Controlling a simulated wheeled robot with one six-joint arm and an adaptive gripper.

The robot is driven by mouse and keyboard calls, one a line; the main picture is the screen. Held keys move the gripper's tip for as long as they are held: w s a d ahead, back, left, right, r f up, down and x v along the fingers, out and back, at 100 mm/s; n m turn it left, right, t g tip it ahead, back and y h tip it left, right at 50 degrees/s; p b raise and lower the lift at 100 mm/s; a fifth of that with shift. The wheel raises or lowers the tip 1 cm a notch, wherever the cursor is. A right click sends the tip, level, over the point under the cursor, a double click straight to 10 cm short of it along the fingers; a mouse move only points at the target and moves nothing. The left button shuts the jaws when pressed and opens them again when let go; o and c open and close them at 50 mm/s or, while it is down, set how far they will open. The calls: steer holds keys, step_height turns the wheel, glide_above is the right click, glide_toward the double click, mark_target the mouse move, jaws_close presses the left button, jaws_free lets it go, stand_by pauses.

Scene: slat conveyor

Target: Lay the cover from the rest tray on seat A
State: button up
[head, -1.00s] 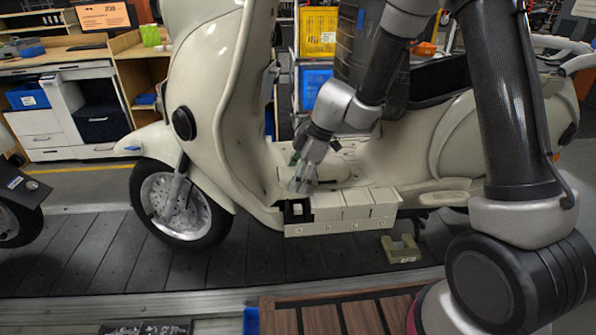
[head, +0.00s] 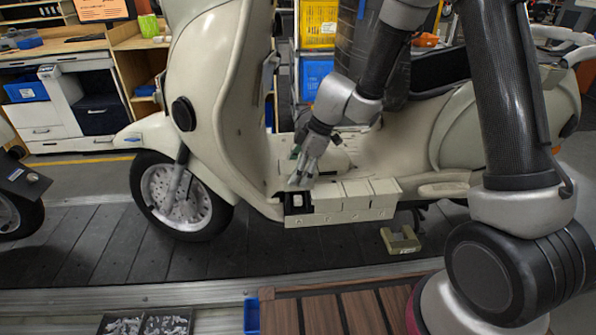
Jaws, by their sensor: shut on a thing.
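A row of cream boxes (head: 340,211) sits along the scooter's footboard, with small letters on the front. The leftmost box, seat A (head: 297,203), is open on top, with a dark inside and a small white piece in it. The boxes to its right have cream tops. My gripper (head: 298,184) is shut, pointing down just above and behind seat A. The cover it holds is too small and pale to make out apart from the fingers. An olive notched holder (head: 400,241), perhaps the rest tray, lies on the conveyor right of the row and looks empty.
The cream scooter (head: 225,110) stands on the dark slat conveyor (head: 95,245), its leg shield left of my gripper. In front are a metal rail, a blue bin (head: 251,316), a tray of small parts (head: 145,324) and a wooden slatted top (head: 340,312). Slats before the row are clear.

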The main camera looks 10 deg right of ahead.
mark_target(296, 198)
steer(key=shift+f, duration=0.1)
steer(key=shift+f, duration=3.75)
steer(key=shift+f, duration=0.55)
steer(key=o, duration=1.1)
steer(key=shift+w+r, duration=0.1)
steer(key=shift+w, duration=0.1)
steer(key=shift+s, duration=0.1)
